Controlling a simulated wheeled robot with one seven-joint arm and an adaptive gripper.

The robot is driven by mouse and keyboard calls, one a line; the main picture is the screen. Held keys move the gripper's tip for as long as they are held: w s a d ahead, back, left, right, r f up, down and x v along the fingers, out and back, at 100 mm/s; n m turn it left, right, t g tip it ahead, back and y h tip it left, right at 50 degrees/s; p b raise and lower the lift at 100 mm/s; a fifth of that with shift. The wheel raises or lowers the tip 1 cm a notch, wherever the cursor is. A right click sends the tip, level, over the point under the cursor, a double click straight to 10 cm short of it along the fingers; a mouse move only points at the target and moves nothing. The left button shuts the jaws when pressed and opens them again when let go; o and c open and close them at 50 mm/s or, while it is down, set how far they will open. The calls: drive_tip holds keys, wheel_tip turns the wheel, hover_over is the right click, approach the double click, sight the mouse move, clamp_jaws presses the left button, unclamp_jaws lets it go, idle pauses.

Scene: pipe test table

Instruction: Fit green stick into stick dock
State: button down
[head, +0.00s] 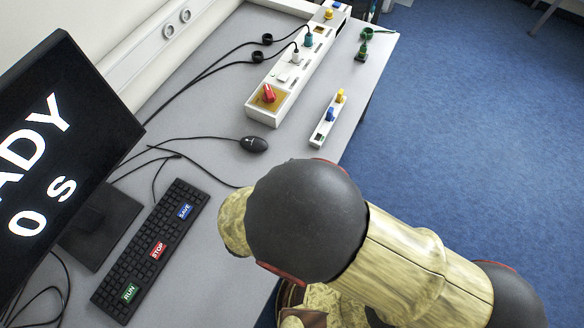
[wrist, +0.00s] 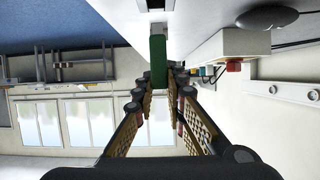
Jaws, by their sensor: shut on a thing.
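A green stick (wrist: 158,60) stands between the fingertips of my gripper (wrist: 165,85) in the wrist view. The gripper is shut on it, and its grey-white end points toward the top of the picture. In the head view my arm hides the gripper and the stick. A small white dock (head: 319,134) lies on the table, right of the long panel, in the head view. A blue stick (head: 329,114) and a yellow stick (head: 340,96) stand in it. I cannot make out the dock surely in the wrist view.
A long white panel (head: 262,115) with a red knob (head: 268,93) and plugs stands behind the dock. A black mouse (head: 254,144), keyboard (head: 150,250) and monitor (head: 60,130) are at left. A dark green item (head: 362,52) lies near the table's far right edge.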

drive_tip(key=shift+f+b, duration=0.3)
drive_tip(key=shift+f, duration=0.45)
drive_tip(key=shift+r+p, duration=0.1)
drive_tip(key=shift+p, duration=0.7)
drive_tip(key=shift+f+b, duration=0.7)
drive_tip(key=shift+f, duration=1.1)
drive_tip(key=c, duration=1.7)
unclamp_jaws()
drive_tip(key=shift+c, duration=0.2)
drive_tip(key=shift+s, duration=0.1)
drive_tip(key=v, duration=0.7)
drive_tip(key=shift+s, duration=0.15)
